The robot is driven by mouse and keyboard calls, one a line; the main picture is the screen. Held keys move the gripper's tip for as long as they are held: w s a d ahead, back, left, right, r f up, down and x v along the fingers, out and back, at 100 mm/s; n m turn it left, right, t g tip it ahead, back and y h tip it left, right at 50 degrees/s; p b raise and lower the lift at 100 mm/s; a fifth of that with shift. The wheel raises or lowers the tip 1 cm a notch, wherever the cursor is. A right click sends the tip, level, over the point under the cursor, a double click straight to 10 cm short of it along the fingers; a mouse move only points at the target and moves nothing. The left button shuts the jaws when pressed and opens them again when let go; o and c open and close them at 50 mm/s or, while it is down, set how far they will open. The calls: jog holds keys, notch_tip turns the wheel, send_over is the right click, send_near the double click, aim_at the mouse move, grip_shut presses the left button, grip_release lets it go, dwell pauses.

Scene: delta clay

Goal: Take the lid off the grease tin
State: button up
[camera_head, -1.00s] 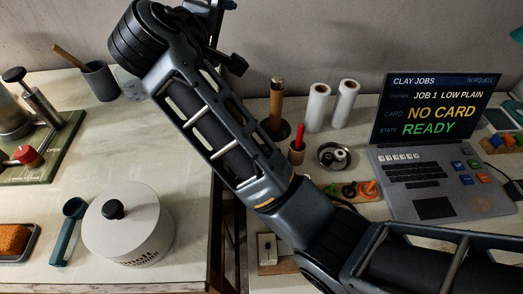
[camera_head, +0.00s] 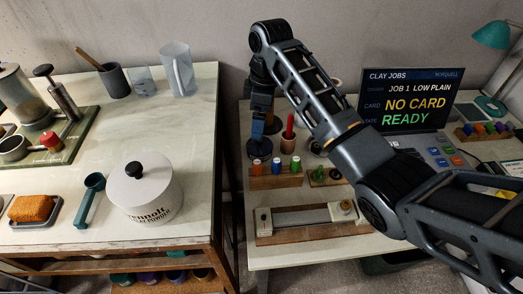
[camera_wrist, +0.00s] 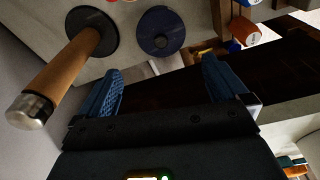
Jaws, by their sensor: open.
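A round dark blue piece (camera_head: 258,148) with a small centre knob stands at the back left of the right-hand table; it also shows in the wrist view (camera_wrist: 161,31). It may be the lidded grease tin, but I can read no label on it. My gripper (camera_head: 265,130) points down just above it, with blue fingers apart and empty. In the wrist view my gripper (camera_wrist: 163,65) has the blue piece beyond its fingertips, between their lines and apart from them. The tin's side is mostly hidden.
A brown roll on a dark base (camera_wrist: 65,70) stands close by my fingers. A white clay powder tin (camera_head: 146,195) stands on the left table, across a gap.

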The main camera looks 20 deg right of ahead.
aim_at(259, 143)
jog(key=shift+s+f, duration=0.15)
jog(key=shift+f, duration=0.2)
notch_tip(259, 143, down, 6)
jog(key=shift+s+d+p, duration=0.1)
jog(key=shift+p, duration=0.2)
jog(key=shift+f, duration=0.6)
jog(key=shift+c, duration=0.3)
grip_shut()
